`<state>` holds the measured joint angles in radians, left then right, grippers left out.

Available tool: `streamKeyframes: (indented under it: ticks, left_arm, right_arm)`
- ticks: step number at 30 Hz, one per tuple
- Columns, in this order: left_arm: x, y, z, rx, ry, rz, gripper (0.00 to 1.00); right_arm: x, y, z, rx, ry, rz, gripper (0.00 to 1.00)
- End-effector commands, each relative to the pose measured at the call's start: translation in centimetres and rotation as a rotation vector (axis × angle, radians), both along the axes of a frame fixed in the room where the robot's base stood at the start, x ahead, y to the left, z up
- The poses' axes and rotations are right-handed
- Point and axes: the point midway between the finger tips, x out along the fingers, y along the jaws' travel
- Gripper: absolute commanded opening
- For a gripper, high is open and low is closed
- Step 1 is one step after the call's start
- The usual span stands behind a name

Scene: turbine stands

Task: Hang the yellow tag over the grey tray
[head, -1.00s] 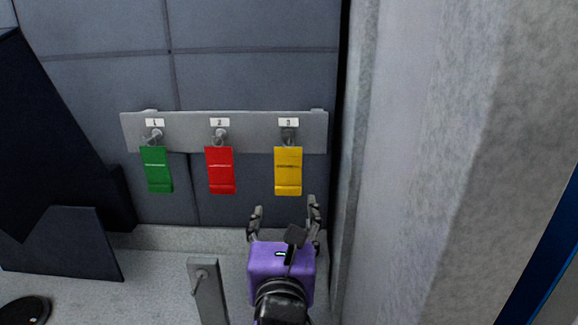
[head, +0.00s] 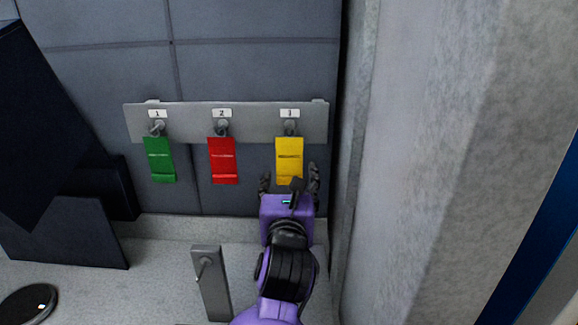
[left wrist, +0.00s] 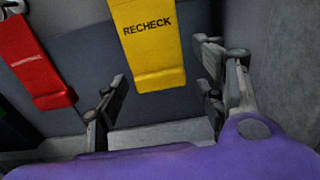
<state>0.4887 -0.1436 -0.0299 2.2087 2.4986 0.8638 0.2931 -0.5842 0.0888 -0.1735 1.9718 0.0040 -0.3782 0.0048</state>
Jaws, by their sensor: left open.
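The yellow tag (head: 289,150) hangs from the right peg, marked 3, of a grey wall rail (head: 190,121). In the left wrist view the yellow tag (left wrist: 150,50) reads RECHECK. My left gripper (head: 289,174) is open and empty, just below and in front of the yellow tag. In the left wrist view its fingers stand apart to either side of the tag's lower part, and no contact shows. I cannot make out a grey tray. My right gripper is not in view.
A green tag (head: 159,160) and a red tag (head: 222,160) hang left of the yellow one. A concrete pillar (head: 430,160) rises close on the right. A black disc (head: 28,306) lies at bottom left.

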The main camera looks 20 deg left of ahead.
Motion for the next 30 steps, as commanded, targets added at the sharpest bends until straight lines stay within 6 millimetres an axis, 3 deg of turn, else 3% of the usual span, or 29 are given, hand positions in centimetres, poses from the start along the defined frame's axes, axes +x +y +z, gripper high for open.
streamKeyframes:
  ticks: [30]
  left_arm:
    - [0.10, 0.05, 0.05, 0.001, -0.001, 0.000, 0.64]
  right_arm:
    - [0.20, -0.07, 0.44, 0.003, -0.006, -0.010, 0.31]
